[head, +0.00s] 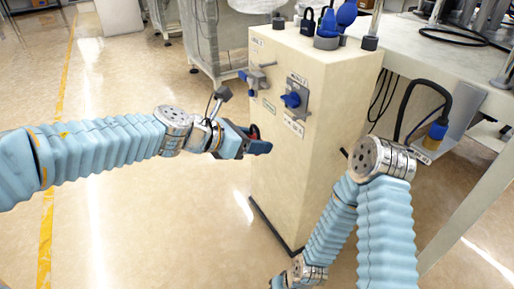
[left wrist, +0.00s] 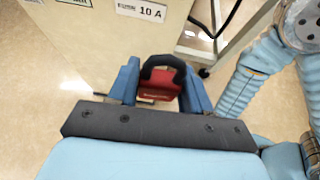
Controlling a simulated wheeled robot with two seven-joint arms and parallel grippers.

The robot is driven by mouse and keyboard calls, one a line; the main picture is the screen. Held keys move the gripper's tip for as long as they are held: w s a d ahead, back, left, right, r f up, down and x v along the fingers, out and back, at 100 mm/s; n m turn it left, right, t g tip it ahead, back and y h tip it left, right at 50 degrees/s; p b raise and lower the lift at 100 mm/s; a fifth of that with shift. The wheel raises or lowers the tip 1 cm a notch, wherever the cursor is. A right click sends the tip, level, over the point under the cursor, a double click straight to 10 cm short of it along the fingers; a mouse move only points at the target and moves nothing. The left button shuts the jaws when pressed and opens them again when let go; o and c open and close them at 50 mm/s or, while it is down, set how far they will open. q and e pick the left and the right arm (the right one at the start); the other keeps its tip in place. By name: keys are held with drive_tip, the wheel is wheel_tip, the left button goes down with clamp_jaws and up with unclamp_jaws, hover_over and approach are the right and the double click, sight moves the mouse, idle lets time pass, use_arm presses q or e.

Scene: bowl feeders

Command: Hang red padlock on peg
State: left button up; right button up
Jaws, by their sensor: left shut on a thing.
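The red padlock (left wrist: 152,82) with a black shackle is between the fingers of my left gripper (left wrist: 160,88) in the left wrist view, shackle pointing away from the palm. In the head view my left gripper (head: 264,143) is shut on it in front of the cabinet's left part, and only a bit of red shows. A short dark rod (head: 343,153), possibly the peg, sticks out near the cabinet's right edge; I cannot tell for certain. My right gripper (head: 277,284) is low at the bottom edge, mostly cut off.
The cream cabinet (head: 275,180) has a grey lever with a blue part (head: 259,78) and a blue rotary switch (head: 292,100) on its front. A black padlock (head: 307,22) and blue items (head: 328,28) stand on top. A bench (head: 440,70) is at right.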

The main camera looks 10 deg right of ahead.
sight(308, 129)
use_arm(q)
drive_tip(key=shift+s+d+r+m+g, duration=0.25)
drive_tip(key=shift+d+m+g, duration=0.05)
drive_tip(key=shift+d, duration=0.1)
drive_tip(key=shift+w+d+p, duration=0.3)
drive_tip(key=shift+d, duration=0.5)
drive_tip(key=shift+w+d+p, duration=0.3)
drive_tip(key=shift+d+p, duration=0.05)
drive_tip(key=shift+d, duration=0.5)
drive_tip(key=shift+w+d+p, duration=0.3)
drive_tip(key=shift+d, duration=0.5)
drive_tip(key=shift+w+d+r+p, duration=0.1)
drive_tip(key=shift+d+p, duration=0.3)
drive_tip(key=shift+p, duration=0.1)
drive_tip(key=shift+w+d+p, duration=0.3)
drive_tip(key=shift+d+p, duration=0.2)
drive_tip(key=shift+d, duration=0.35)
drive_tip(key=shift+w+d+p, duration=0.35)
drive_tip(key=shift+d+p, duration=0.2)
drive_tip(key=shift+d, duration=0.3)
drive_tip(key=shift+w+d+p, duration=0.3)
drive_tip(key=shift+d+p, duration=0.2)
drive_tip(key=shift+d, duration=0.35)
drive_tip(key=shift+f, duration=0.35)
idle(0.4)
drive_tip(key=o, duration=1.5)
